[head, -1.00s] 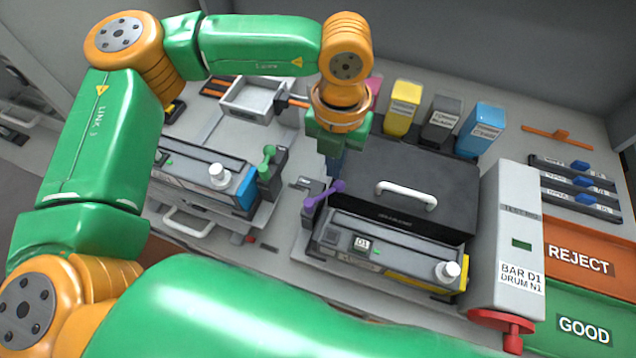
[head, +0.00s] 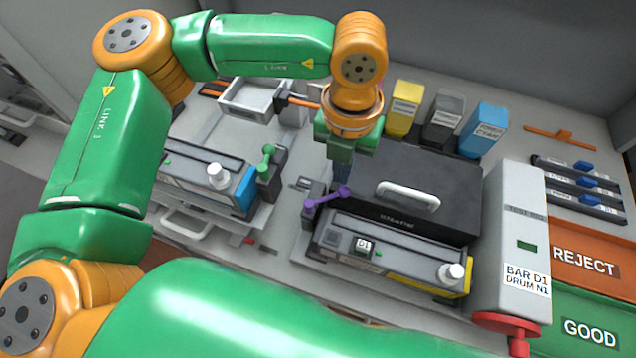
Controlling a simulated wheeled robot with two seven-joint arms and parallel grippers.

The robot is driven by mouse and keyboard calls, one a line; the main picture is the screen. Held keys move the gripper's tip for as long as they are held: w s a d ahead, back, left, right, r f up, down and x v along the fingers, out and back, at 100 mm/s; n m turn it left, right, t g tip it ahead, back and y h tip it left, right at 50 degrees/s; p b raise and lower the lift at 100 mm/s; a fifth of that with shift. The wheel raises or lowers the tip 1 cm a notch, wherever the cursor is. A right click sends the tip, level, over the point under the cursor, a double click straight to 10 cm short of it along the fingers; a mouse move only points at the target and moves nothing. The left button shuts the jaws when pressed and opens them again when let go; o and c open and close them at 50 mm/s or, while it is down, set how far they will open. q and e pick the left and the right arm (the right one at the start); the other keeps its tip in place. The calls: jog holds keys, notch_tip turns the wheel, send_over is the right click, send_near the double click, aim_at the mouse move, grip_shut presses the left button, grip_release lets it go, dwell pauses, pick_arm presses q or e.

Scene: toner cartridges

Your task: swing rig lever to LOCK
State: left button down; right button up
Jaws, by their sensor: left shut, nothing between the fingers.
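The rig with a black lidded box (head: 420,205) and a grey cartridge (head: 345,243) stands in the middle. A purple lever (head: 328,198) is at the rig's left end; its arm points to the right and slightly up, ending in a round knob. A second lever, green (head: 266,162), stands upright at the end of the left-hand rig. I cannot read a LOCK mark. My left gripper (head: 342,188) points down right at the purple lever's knob, shut and empty; its fingertips are dark and partly merge with the box edge, so contact is unclear. My right gripper is not in view.
Yellow (head: 403,108), black (head: 443,121) and cyan (head: 483,130) toner boxes stand behind the black box. A grey tester (head: 515,235) stands at the right, beside the orange REJECT bin (head: 583,258) and green GOOD bin (head: 590,332). A white tray (head: 252,98) lies at the back left.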

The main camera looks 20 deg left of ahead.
pick_arm(q)
jog(key=shift+s+d, duration=0.2)
jog(key=shift+d, duration=0.2)
jog(key=shift+s+d+b, duration=0.3)
jog(key=shift+s+b, duration=0.05)
jog(key=shift+b, duration=0.1)
dwell(0.3)
jog(key=shift+s+d+f+b, duration=0.1)
jog(key=shift+s+d+b, duration=0.15)
jog(key=shift+b, duration=0.1)
jog(key=shift+s+d, duration=0.1)
jog(key=shift+s, duration=0.1)
